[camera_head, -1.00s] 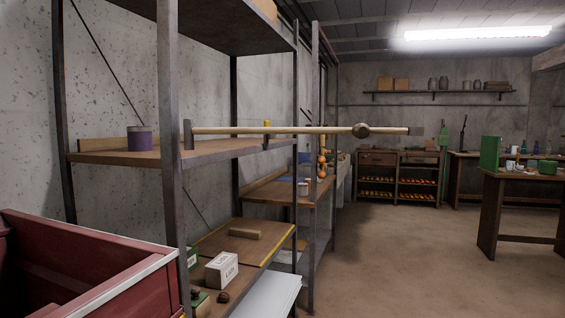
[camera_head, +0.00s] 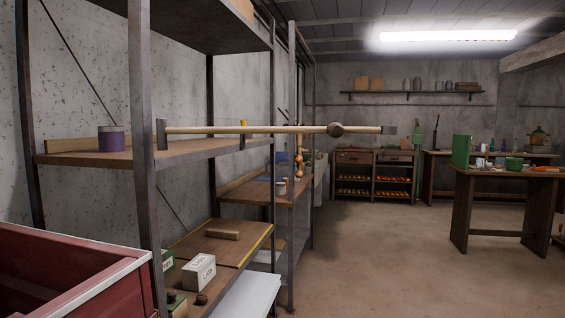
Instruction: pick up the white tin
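A small whitish tin-like container (camera_head: 281,188) stands on the middle shelf of the farther rack (camera_head: 240,196). It is small in the picture and I cannot be sure it is the white tin. Another white thing, a box with dark lettering (camera_head: 199,271), lies on the lower shelf of the near rack. Small white items (camera_head: 480,163) stand on the table at the right, too small to tell apart. Neither of my grippers is in view.
The near metal rack (camera_head: 146,190) stands close on the left, with a purple tin (camera_head: 112,139) and a long pale beam (camera_head: 260,130) at its upper shelf. A red bin (camera_head: 60,275) fills the lower left. A wooden table (camera_head: 503,174) stands at right. The floor (camera_head: 390,260) between is clear.

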